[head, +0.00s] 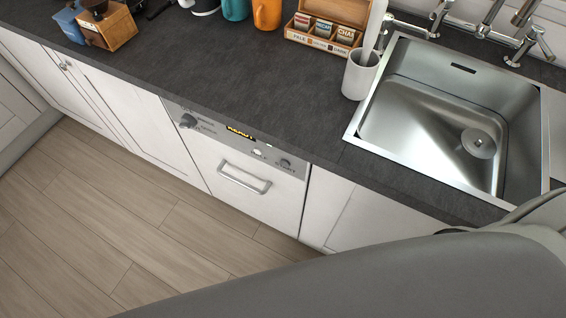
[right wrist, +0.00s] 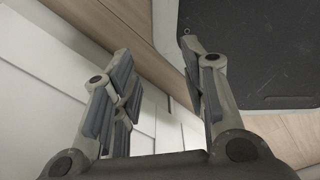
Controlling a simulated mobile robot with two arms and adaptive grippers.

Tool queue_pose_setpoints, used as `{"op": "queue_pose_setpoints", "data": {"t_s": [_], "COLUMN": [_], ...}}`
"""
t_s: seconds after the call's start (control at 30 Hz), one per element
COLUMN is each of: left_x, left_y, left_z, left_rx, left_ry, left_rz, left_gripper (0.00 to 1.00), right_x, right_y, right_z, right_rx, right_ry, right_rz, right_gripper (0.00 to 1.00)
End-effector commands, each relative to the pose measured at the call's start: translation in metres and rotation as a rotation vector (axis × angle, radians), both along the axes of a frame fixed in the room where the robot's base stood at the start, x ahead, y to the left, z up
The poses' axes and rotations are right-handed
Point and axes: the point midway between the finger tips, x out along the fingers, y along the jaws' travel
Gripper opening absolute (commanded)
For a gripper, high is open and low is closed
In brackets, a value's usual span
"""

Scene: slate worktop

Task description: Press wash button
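The dishwasher (head: 222,178) is built in under the slate worktop, with a white door and a bar handle (head: 244,178). Its grey control panel (head: 212,128) has a dark knob (head: 188,121) at the left and a lit display (head: 239,132) that seems to read READY. A small pale button (head: 258,152) and a darker round button (head: 285,163) sit to the right. Their labels are too small to read surely. My right gripper (right wrist: 158,56) is open and empty in the right wrist view, its fingers well apart. My left gripper is not in view.
A steel sink (head: 440,115) with taps is at the right of the worktop (head: 205,75). A white cup (head: 360,75), a wooden tea box (head: 325,33), mugs (head: 267,13) and a coffee grinder (head: 107,25) stand along the back. My arm covers the lower right.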

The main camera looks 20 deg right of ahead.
Motion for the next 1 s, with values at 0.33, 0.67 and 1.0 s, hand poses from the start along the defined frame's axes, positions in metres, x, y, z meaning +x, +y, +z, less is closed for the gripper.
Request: {"op": "queue_pose_setpoints", "data": {"t_s": [0.33, 0.67, 1.0], "left_x": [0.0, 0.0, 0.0], "left_y": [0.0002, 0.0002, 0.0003], "left_z": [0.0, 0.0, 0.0], "left_rx": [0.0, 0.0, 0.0], "left_ry": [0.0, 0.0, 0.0], "left_rz": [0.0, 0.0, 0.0], "left_gripper": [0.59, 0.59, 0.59], "right_x": [0.0002, 0.0003, 0.0004], "right_y": [-0.0001, -0.0001, -0.0001], "right_z": [0.0, 0.0, 0.0], "right_rx": [0.0, 0.0, 0.0], "right_ry": [0.0, 0.0, 0.0], "right_rz": [0.0, 0.0, 0.0], "right_gripper": [0.4, 0.0, 0.0]}}
